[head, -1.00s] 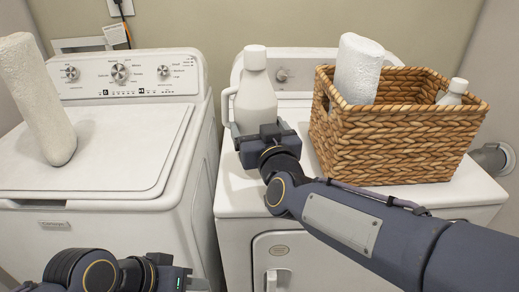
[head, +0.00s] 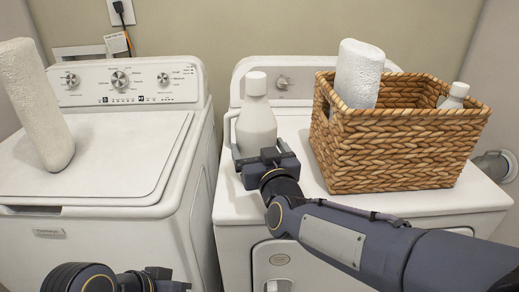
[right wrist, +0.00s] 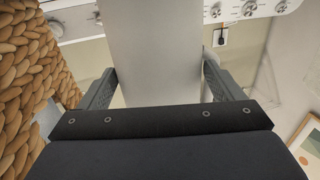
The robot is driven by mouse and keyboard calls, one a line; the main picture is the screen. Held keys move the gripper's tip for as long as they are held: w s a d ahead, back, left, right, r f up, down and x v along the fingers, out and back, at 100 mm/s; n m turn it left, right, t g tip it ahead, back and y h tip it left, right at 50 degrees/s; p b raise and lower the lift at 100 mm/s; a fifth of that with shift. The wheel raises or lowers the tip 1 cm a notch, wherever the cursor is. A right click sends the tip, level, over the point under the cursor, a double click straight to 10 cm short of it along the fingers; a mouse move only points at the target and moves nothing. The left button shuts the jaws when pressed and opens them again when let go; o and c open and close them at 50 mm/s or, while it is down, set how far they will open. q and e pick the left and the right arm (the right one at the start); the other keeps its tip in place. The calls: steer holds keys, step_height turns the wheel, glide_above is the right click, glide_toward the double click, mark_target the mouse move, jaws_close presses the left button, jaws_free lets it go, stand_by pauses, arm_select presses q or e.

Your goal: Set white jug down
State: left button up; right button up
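The white jug (head: 257,120) with a white cap and a side handle stands upright over the front left part of the right machine's top (head: 310,185). My right gripper (head: 262,160) is around its lower body from the front. In the right wrist view the jug (right wrist: 152,55) fills the space between the fingers (right wrist: 158,75), whose tips meet its sides, so the gripper appears shut on it. The jug's base is hidden behind the gripper, so I cannot tell whether it touches the top. My left gripper (head: 165,282) is only partly in view at the bottom edge; its fingers are unclear.
A wicker basket (head: 400,150) stands right of the jug, holding a rolled white towel (head: 358,75) and a white bottle (head: 456,95). Another rolled towel (head: 35,105) stands on the left washer (head: 120,170). A gap separates the machines.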

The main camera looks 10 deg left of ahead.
steer(key=shift+o, duration=1.1)
steer(key=shift+r, duration=0.15)
steer(key=shift+r+p, duration=0.25)
steer(key=shift+p, duration=0.1)
steer(key=v, duration=1.2)
steer(key=shift+f+p, duration=0.25)
steer(key=shift+p, duration=0.1)
